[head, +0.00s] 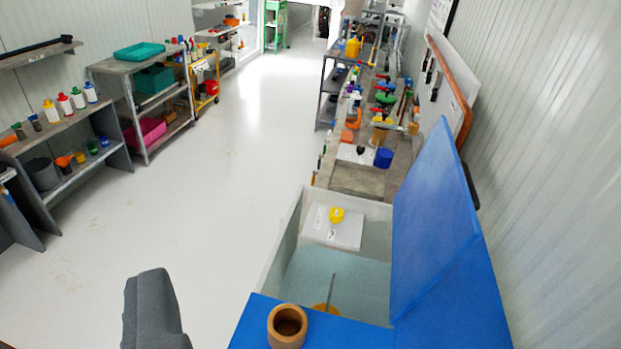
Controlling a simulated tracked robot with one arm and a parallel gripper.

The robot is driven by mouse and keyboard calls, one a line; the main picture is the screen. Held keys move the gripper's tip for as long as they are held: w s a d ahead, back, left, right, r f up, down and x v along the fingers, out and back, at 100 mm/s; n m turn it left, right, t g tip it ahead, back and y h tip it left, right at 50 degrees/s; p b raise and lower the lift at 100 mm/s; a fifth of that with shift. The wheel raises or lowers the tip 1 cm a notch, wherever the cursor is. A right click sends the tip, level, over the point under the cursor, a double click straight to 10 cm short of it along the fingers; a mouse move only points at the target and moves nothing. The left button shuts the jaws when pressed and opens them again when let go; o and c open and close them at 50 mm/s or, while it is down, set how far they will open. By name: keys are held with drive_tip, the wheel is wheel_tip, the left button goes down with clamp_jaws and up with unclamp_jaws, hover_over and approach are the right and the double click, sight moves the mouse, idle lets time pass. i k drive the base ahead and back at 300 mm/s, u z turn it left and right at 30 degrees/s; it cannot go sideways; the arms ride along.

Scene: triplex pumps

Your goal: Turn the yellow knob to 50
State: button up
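The yellow knob (337,215) is small and sits on a white plate (345,233) at the far end of an open pale tank, right of the picture's middle. Small labels show on the plate, but I cannot read them or the knob's setting. A dark grey part (152,312), which looks like part of my gripper, rises at the bottom left. It is well left of the knob and nearer to me, over the floor, not touching the knob. Its fingertips cannot be made out, and I see nothing held.
A blue lid (435,220) stands open on the tank's right, and a blue top with a brown ring (287,326) is in front. Bluish liquid (335,275) fills the tank. A cluttered bench (365,180) lies beyond. Shelves line the left wall; the white floor (220,170) between is clear.

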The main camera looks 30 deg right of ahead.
sight(336, 215)
drive_tip(key=z, duration=0.3)
drive_tip(key=i, duration=1)
drive_tip(key=z, duration=0.65)
